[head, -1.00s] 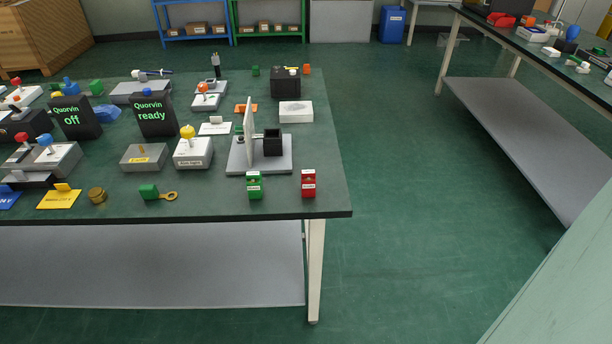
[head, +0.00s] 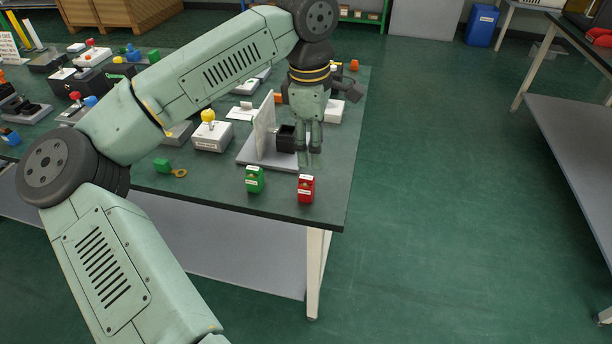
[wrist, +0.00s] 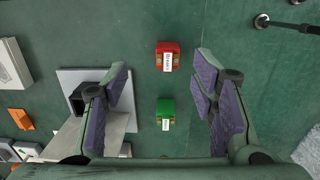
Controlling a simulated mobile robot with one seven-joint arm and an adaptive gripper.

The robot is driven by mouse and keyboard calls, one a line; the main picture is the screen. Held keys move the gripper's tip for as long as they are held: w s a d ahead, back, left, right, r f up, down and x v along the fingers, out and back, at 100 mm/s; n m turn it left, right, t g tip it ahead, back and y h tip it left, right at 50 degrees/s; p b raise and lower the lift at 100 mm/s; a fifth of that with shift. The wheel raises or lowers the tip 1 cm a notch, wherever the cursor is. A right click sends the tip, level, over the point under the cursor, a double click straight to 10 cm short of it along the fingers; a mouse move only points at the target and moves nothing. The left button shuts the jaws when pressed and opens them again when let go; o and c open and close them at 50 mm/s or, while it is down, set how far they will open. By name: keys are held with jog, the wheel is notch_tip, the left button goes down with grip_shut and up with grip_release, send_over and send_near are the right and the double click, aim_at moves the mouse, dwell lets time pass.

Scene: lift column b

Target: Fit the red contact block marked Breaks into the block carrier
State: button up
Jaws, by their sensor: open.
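The red contact block (head: 306,189) stands upright near the right front corner of the bench. It has a white label, too small to read surely. It also shows in the wrist view (wrist: 167,57). The block carrier, with a grey base (head: 250,161), an upright pale panel (head: 264,124) and a black box (head: 285,138), stands behind it to the left. My gripper (head: 309,162) points down beside the carrier's right side, partly covering it. In the wrist view my gripper (wrist: 163,75) is open and empty, with the red block showing between and beyond its fingertips.
A green labelled block (head: 254,180) stands left of the red one, also between the fingers in the wrist view (wrist: 166,112). A yellow-knobbed box (head: 211,135) stands left of the carrier. The bench edge is just past the red block; open floor lies right.

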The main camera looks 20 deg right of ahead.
aim_at(306, 177)
jog(key=shift+y, duration=0.4)
jog(key=f, duration=0.3)
jog(key=a+f+p, duration=0.1)
jog(key=f, duration=0.1)
jog(key=shift+w+a, duration=0.1)
jog(key=shift+w, duration=0.15)
jog(key=shift+s+a+f+p, duration=0.15)
jog(key=shift+f+p, duration=0.4)
jog(key=shift+f, duration=1)
jog(key=shift+s+f+p, duration=0.1)
jog(key=shift+f+p, duration=0.4)
jog(key=shift+f, duration=1.05)
jog(key=c, duration=1.2)
jog(key=shift+o, duration=0.2)
